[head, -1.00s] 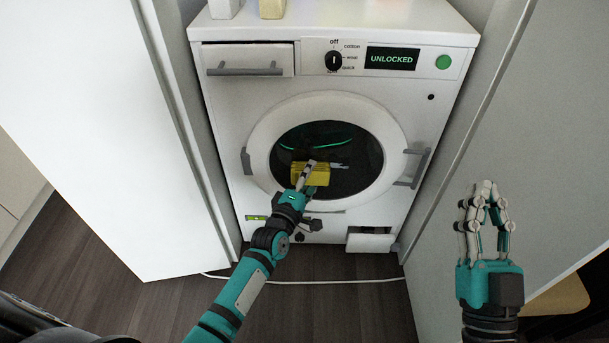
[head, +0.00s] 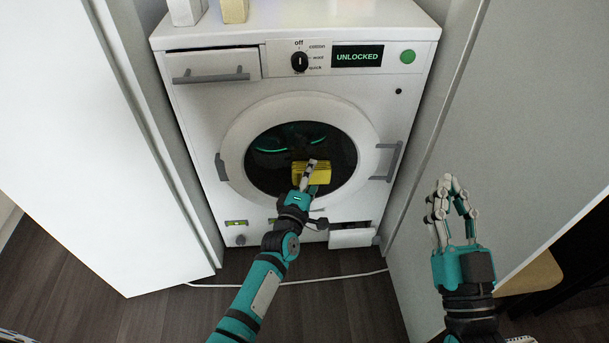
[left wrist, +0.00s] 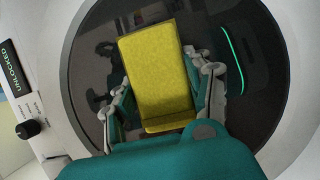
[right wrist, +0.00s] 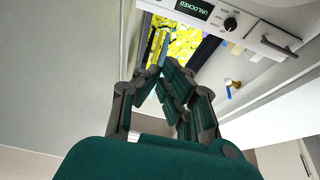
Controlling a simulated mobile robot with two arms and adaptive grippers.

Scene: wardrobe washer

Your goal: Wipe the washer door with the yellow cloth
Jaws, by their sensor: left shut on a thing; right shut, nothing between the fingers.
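The washer door (head: 237,130) is shut, a white ring around dark glass, seen face-on in the head view. My left gripper (head: 311,176) is shut on the yellow cloth (head: 322,172), a folded block in front of the right-of-centre part of the glass. In the left wrist view the cloth (left wrist: 158,70) sits between the fingers over the dark glass. Whether it touches the glass I cannot tell. My right gripper (head: 453,205) is shut and empty, raised well to the right of the washer. Its fingers also show in the right wrist view (right wrist: 160,88).
The washer panel display (head: 357,57) reads UNLOCKED. A grey handle (head: 389,161) stands out right of the door. A small flap (head: 351,238) is open at the bottom right. White panels (head: 110,150) flank the washer. A cable (head: 330,278) lies on the floor. Containers (head: 234,10) stand on top.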

